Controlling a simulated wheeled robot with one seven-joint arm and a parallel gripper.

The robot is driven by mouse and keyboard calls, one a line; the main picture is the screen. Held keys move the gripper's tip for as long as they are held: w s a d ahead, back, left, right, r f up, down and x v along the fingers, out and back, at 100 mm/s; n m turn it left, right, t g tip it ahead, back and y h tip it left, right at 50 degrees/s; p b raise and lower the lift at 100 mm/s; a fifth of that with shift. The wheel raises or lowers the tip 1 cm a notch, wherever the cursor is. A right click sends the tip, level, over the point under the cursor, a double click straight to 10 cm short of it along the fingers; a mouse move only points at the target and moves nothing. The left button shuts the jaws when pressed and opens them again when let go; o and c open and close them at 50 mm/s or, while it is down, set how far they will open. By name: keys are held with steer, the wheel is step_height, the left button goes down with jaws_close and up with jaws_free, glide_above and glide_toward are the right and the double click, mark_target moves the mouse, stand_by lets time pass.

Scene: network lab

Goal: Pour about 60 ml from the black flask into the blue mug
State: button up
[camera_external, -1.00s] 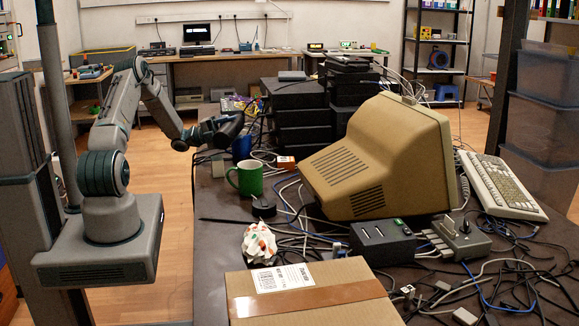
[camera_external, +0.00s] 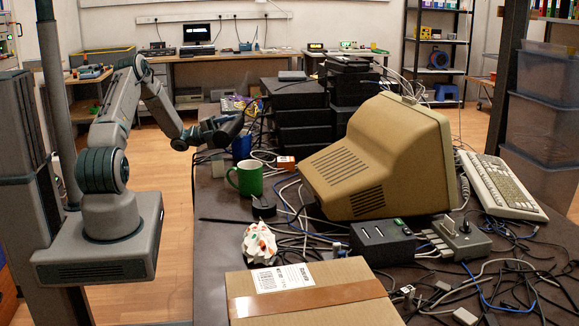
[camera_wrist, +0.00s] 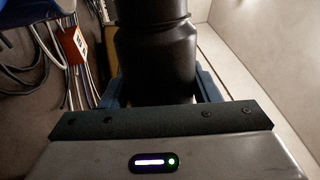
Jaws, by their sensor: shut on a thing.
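My gripper (camera_external: 215,126) is shut on the black flask (camera_external: 231,127), holding it tilted above the table. In the wrist view the flask (camera_wrist: 157,45) sits between the two fingers, its far end cut off by the frame. The blue mug (camera_external: 241,147) stands on the table just below the flask, behind the green mug. A blue piece at the top left of the wrist view (camera_wrist: 55,8) looks like part of it. I cannot make out any liquid.
A green mug (camera_external: 246,178) stands in front of the blue mug. An orange-and-white box (camera_external: 286,163) and loose cables lie to the right. A beige monitor (camera_external: 385,160), stacked black devices (camera_external: 300,110) and a cardboard box (camera_external: 310,298) crowd the table.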

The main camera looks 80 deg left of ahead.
steer(key=shift+r, duration=0.1)
stand_by(0.5)
steer(key=f+m+b, duration=0.1)
steer(key=b, duration=0.2)
steer(key=shift+f, duration=0.4)
steer(key=m+b, duration=0.1)
steer(key=b, duration=0.2)
steer(key=shift+f+h+b, duration=0.3)
steer(key=shift+f, duration=0.1)
steer(key=shift+s+d+r+m+b, duration=0.1)
steer(key=shift+d+r+m+b, duration=0.1)
steer(key=shift+r+m+b, duration=0.3)
steer(key=shift+d+r, duration=0.15)
steer(key=shift+r, duration=0.3)
steer(key=shift+d+r+m+g+h+b, duration=0.1)
steer(key=shift+r+m+g+h+b, duration=0.2)
steer(key=shift+m+b, duration=0.45)
